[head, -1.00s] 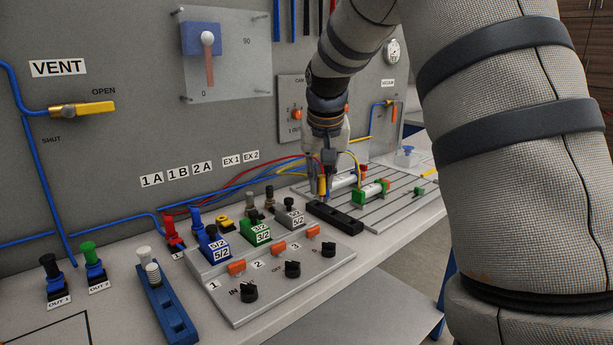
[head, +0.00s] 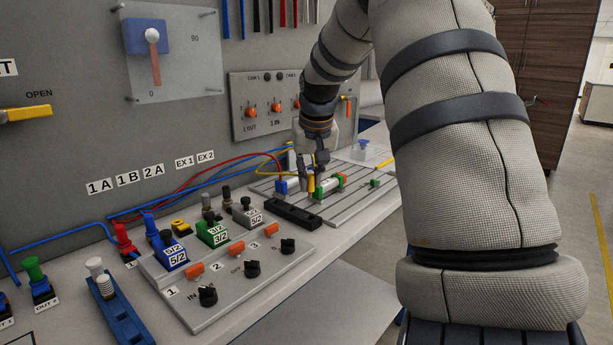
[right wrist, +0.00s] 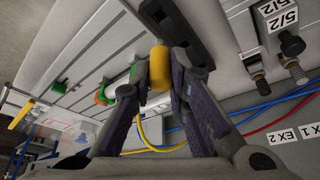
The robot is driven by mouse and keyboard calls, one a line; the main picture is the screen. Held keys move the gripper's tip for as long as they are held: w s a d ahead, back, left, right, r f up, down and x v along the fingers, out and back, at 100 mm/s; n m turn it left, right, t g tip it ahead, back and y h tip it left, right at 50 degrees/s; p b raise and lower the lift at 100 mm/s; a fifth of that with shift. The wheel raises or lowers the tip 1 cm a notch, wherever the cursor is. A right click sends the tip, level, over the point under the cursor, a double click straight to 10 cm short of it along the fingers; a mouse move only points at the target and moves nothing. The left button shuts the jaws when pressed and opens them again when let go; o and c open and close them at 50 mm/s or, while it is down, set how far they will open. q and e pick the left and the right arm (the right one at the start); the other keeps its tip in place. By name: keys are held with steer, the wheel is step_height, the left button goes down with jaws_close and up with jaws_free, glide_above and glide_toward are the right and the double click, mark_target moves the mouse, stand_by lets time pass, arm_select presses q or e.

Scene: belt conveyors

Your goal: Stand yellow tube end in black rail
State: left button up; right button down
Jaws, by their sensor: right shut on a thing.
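My right gripper (head: 312,182) is shut on the yellow tube end (head: 311,185), a short yellow piece. In the right wrist view, the yellow piece (right wrist: 158,68) sits between the two fingertips of the gripper (right wrist: 160,80), and a yellow tube curves below it. The black rail (head: 293,214) lies on the bench in front of the gripper in the head view. In the right wrist view, the black rail (right wrist: 190,35), with recesses in its top, is just past the yellow piece. The two look apart. My left gripper is not in view.
A grooved plate (head: 349,207) with a green-ended cylinder (head: 329,184) lies behind and right of the rail. A valve panel (head: 215,300) with knobs stands at front left. Red, blue and yellow tubes run along the grey back panel (head: 60,170).

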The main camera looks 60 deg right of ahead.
mark_target(311, 190)
steer(key=shift+f, duration=2.25)
steer(key=shift+f, duration=0.2)
steer(key=shift+f, duration=0.25)
steer(key=shift+f, duration=0.4)
steer(key=shift+f, duration=0.2)
steer(key=c, duration=1.5)
jaws_free()
steer(key=shift+o, duration=0.7)
